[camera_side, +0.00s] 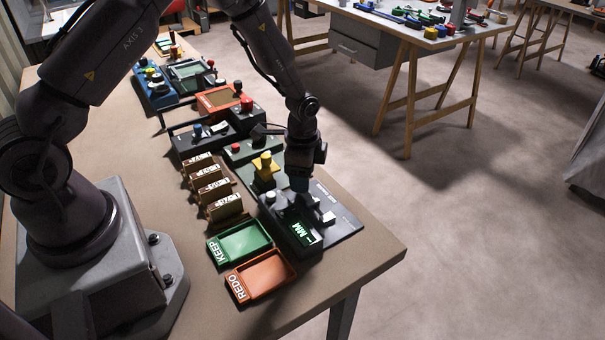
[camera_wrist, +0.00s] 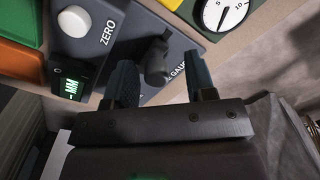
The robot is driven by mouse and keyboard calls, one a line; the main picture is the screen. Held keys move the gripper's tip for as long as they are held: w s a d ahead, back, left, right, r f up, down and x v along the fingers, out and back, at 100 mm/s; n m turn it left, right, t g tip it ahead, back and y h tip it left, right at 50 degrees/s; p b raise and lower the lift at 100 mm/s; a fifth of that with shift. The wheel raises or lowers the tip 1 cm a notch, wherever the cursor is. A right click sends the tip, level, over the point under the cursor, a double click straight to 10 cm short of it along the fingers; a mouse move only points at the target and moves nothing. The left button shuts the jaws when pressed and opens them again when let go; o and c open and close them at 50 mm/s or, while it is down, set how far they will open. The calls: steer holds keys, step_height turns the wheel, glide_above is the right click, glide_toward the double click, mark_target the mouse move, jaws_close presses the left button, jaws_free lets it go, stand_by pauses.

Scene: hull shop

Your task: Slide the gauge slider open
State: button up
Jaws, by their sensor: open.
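The gauge slider's dark handle (camera_wrist: 155,64) stands on the grey gauge panel in the wrist view, beside a partly covered label that reads "GAU". My gripper (camera_wrist: 160,58) is open, with one finger on each side of the handle. I cannot tell whether either finger touches it. In the side view the gauge panel (camera_side: 345,222) lies near the table's front right, and my gripper (camera_side: 299,183) is low over it and hides the handle. A green "MM" display (camera_side: 299,229) is lit on the panel, and shows in the wrist view too (camera_wrist: 71,89).
A white knob (camera_wrist: 74,21) marked "ZERO" and a round dial (camera_wrist: 222,11) are near the handle. A green KEEP tray (camera_side: 262,231) and an orange REDO tray (camera_side: 287,267) lie left of the panel. A yellow-topped fixture (camera_side: 265,173) stands close behind. The table edge is close on the right.

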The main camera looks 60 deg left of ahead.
step_height(320, 180, up, 13)
stand_by(0.4)
steer(key=s+d+r+n+t, duration=0.1)
steer(key=s+r+n, duration=0.3)
steer(key=s+r, duration=0.5)
steer(key=s+d+r+n+t, duration=0.2)
steer(key=s+r+n+t, duration=0.2)
steer(key=s+r, duration=0.5)
steer(key=s+n, duration=0.1)
steer(key=s, duration=0.2)
steer(key=shift+d+r+t, duration=0.15)
steer(key=shift+d+t, duration=0.15)
